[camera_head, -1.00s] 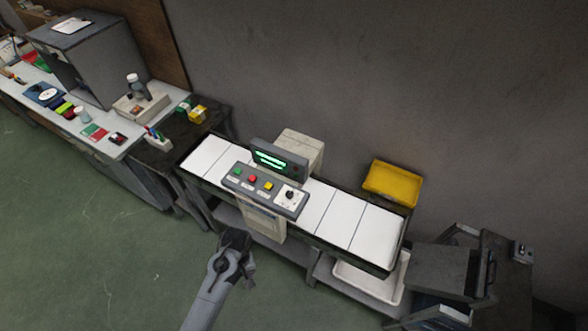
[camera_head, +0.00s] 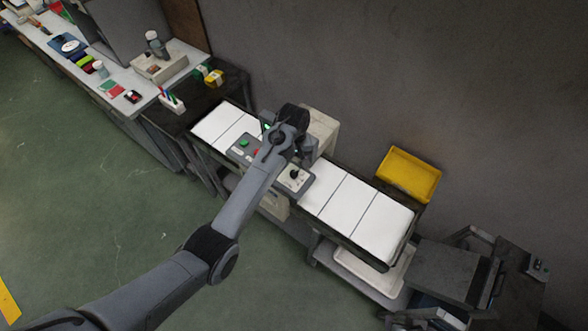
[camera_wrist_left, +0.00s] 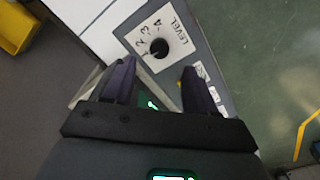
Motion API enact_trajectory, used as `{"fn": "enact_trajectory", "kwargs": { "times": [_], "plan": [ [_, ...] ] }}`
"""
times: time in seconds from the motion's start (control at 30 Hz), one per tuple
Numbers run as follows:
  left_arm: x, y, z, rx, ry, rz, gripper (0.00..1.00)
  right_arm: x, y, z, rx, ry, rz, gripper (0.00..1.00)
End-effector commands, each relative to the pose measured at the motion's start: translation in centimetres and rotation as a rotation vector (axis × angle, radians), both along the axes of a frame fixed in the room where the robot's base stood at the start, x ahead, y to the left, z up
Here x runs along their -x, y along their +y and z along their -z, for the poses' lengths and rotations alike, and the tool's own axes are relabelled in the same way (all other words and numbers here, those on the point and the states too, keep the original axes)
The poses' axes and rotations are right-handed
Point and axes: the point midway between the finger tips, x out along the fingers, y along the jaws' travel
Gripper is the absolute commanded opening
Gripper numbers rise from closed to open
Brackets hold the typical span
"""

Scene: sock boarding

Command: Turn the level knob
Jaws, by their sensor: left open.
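The level knob (camera_head: 294,174) is a round black knob on a white plate at the right end of the grey control panel (camera_head: 293,189). In the left wrist view the knob (camera_wrist_left: 159,47) sits beside the printed word LEVEL and the numbers 2, 3 and 4. My left gripper (camera_head: 304,152) is over the panel, its fingertips hard to make out in the head view. In the wrist view my left gripper (camera_wrist_left: 157,70) is open and empty, its two dark fingers apart. The knob shows just beyond the gap between the fingertips. My right gripper is not in view.
My left arm covers part of the panel's buttons and display; a green button (camera_head: 244,142) shows. White conveyor plates (camera_head: 350,205) run both ways from the panel. A yellow bin (camera_head: 410,174) stands behind at right. A cluttered bench (camera_head: 130,85) is at upper left.

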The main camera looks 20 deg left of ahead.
Motion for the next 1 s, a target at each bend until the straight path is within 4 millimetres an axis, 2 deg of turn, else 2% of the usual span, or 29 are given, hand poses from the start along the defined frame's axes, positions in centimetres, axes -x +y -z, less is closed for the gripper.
{"fn": "enact_trajectory", "kwargs": {
  "times": [0.2,0.4,0.83,0.87,1.0],
  "plan": [
    [0.1,0.0,3.5,0.000,0.004,0.000,0.57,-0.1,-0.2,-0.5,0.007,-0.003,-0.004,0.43],
    [0.1,0.0,5.7,0.000,0.001,0.000,0.57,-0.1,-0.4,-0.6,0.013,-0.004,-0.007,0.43],
    [0.1,0.0,6.5,0.000,-0.001,0.000,0.57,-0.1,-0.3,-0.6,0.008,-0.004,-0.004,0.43],
    [0.1,0.0,6.5,0.000,-0.001,0.000,0.55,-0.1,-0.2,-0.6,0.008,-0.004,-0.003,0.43],
    [0.1,0.0,6.5,0.000,0.000,0.000,0.34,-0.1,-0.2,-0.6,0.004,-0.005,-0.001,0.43]
  ]
}}
